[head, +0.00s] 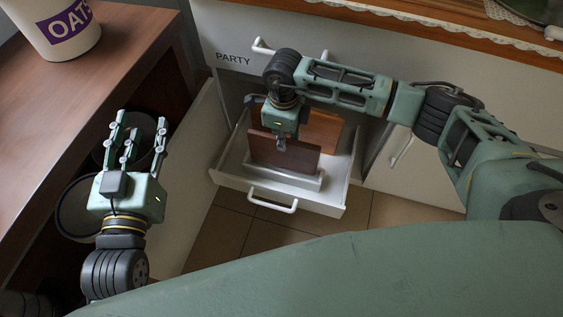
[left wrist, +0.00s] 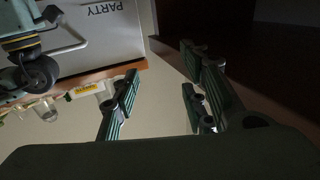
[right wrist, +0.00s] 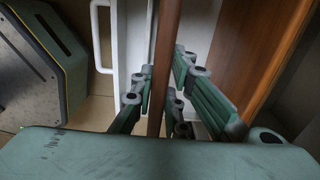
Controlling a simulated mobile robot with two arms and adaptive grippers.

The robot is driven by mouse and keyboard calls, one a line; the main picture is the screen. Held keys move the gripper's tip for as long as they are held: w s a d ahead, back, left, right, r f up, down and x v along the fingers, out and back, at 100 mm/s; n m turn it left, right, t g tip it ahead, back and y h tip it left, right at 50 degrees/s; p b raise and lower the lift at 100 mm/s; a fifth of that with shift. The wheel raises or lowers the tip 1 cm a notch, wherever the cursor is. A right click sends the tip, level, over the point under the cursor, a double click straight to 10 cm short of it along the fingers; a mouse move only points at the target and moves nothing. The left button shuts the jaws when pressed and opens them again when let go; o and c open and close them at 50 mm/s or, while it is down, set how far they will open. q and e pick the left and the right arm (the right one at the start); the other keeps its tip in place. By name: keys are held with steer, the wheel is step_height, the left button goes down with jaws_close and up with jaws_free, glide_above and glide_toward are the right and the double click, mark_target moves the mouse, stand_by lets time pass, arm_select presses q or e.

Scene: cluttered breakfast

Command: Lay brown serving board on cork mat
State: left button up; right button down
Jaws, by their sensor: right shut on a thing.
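The dark brown serving board (head: 305,159) stands on edge in a rack inside the open white drawer (head: 328,203). My right gripper (head: 281,148) points down into the drawer and is shut on the board's upper edge. In the right wrist view the board (right wrist: 166,60) runs between the fingers. My left gripper (head: 139,122) is open and empty, at the left beside the wooden counter; its spread fingers also show in the left wrist view (left wrist: 158,85). I see no cork mat in these views.
A second, more orange board (head: 326,128) stands behind the held one in the drawer. An oats container (head: 55,30) is on the wooden counter (head: 90,85) at left. Dark round bins stand below my left gripper. A lace-edged counter runs along the top.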

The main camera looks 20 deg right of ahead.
steer(key=shift+r+p, duration=0.35)
steer(key=shift+r, duration=0.45)
steer(key=shift+r+p, duration=0.7)
steer(key=shift+r, duration=0.25)
steer(key=shift+r+p, duration=0.35)
steer(key=shift+p, duration=0.05)
steer(key=shift+r, duration=0.25)
arm_select(q)
steer(key=s+a+f+g+y, duration=0.1)
steer(key=s+a+f+g, duration=0.1)
steer(key=s+f+g, duration=0.3)
steer(key=s+a+f+g+y+p, duration=0.1)
steer(key=s+f+g, duration=0.4)
steer(key=f, duration=0.6)
steer(key=shift+s+a+n+g+y, duration=0.35)
steer(key=shift+s+a+y, duration=0.2)
steer(key=shift+a, duration=0.55)
arm_select(e)
steer(key=shift+r, duration=0.45)
